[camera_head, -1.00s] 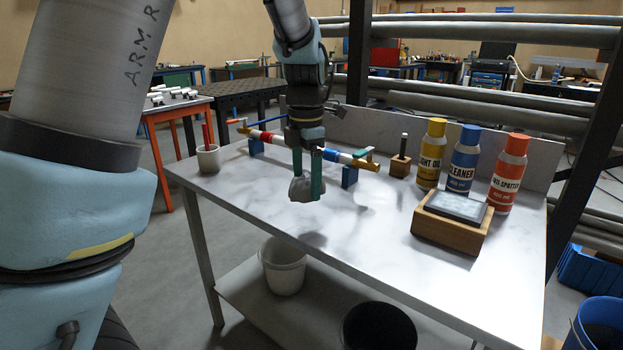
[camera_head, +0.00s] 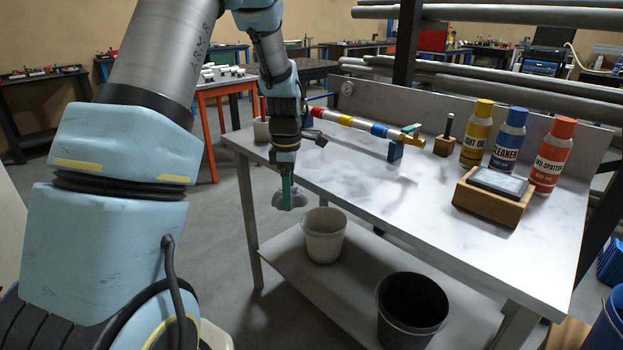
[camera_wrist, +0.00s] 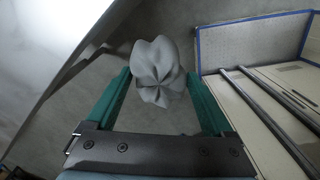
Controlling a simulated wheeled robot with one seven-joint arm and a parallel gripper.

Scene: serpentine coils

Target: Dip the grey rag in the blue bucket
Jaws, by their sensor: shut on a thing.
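The grey rag (camera_head: 291,202) is bunched up and hangs from the fingers of my gripper (camera_head: 287,188). The wrist view shows the rag (camera_wrist: 158,72) pinched between my two green fingers (camera_wrist: 165,88), its folds sticking out past them. In the head view my gripper holds it in the air, just off the table's near left edge. A blue bucket (camera_head: 609,328) stands at the lower right corner of the head view, cut off by the frame. It is far to the right of my gripper, and its contents cannot be seen.
A marble-topped table (camera_head: 400,205) bears a striped pipe (camera_head: 345,119), spray cans (camera_head: 477,135) and a wooden box (camera_head: 492,198). Its lower shelf (camera_head: 300,262) holds a white bucket (camera_head: 324,240) and a black bucket (camera_head: 411,312). Open floor lies left of the table.

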